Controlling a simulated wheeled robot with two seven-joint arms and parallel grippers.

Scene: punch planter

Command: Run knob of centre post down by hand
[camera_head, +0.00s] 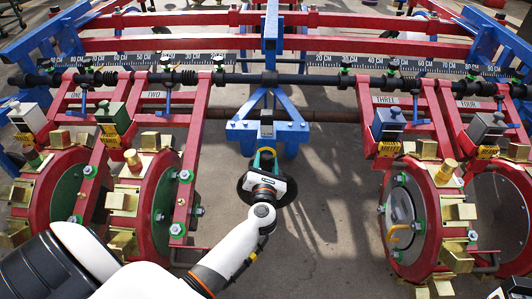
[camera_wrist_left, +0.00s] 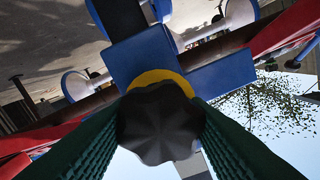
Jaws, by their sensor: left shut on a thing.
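The knob (camera_wrist_left: 160,125) of the centre post is black and lobed, and fills the middle of the left wrist view. A yellow ring (camera_wrist_left: 158,77) shows behind it, against the blue centre post (camera_wrist_left: 140,58). My left gripper (camera_wrist_left: 160,128) has its green ribbed fingers on either side of the knob and is shut on it. In the head view my left gripper (camera_head: 265,155) is at the front of the blue centre post bracket (camera_head: 240,132); the knob is hidden there by the gripper.
Red planter units with round housings stand left (camera_head: 165,200) and right (camera_head: 405,215) of my left arm. A black shaft (camera_head: 330,79) and a marked ruler bar (camera_head: 330,60) cross behind. Bare floor (camera_head: 335,220) lies between the units.

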